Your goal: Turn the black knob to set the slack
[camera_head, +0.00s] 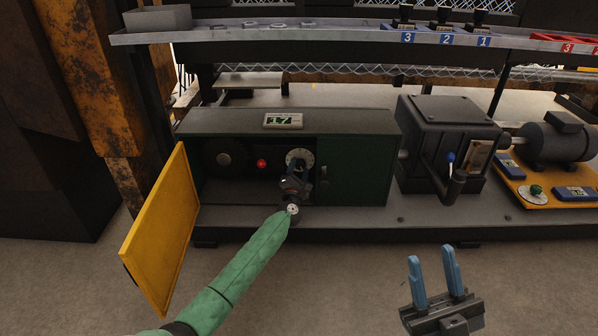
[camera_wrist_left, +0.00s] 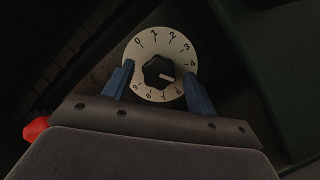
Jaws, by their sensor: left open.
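The black knob (camera_wrist_left: 157,72) sits at the centre of a round, pale, numbered dial (camera_wrist_left: 146,48) inside the dark green cabinet. Its white pointer mark points to the right and slightly down, below the 4. The dial also shows in the head view (camera_head: 299,155), partly covered by my left gripper. My left gripper (camera_head: 298,172) reaches in through the open front. In the left wrist view its blue fingers (camera_wrist_left: 158,78) are open, one on each side of the knob with gaps to it. My right gripper (camera_head: 432,255) is open and empty in front of the bench.
The yellow door (camera_head: 163,232) is swung open at the cabinet's left. A red button (camera_head: 261,163) and a dark round part (camera_head: 224,159) sit left of the dial. A grey box with a crank (camera_head: 450,140) and a motor (camera_head: 558,140) stand to the right. A shelf (camera_head: 330,33) runs above.

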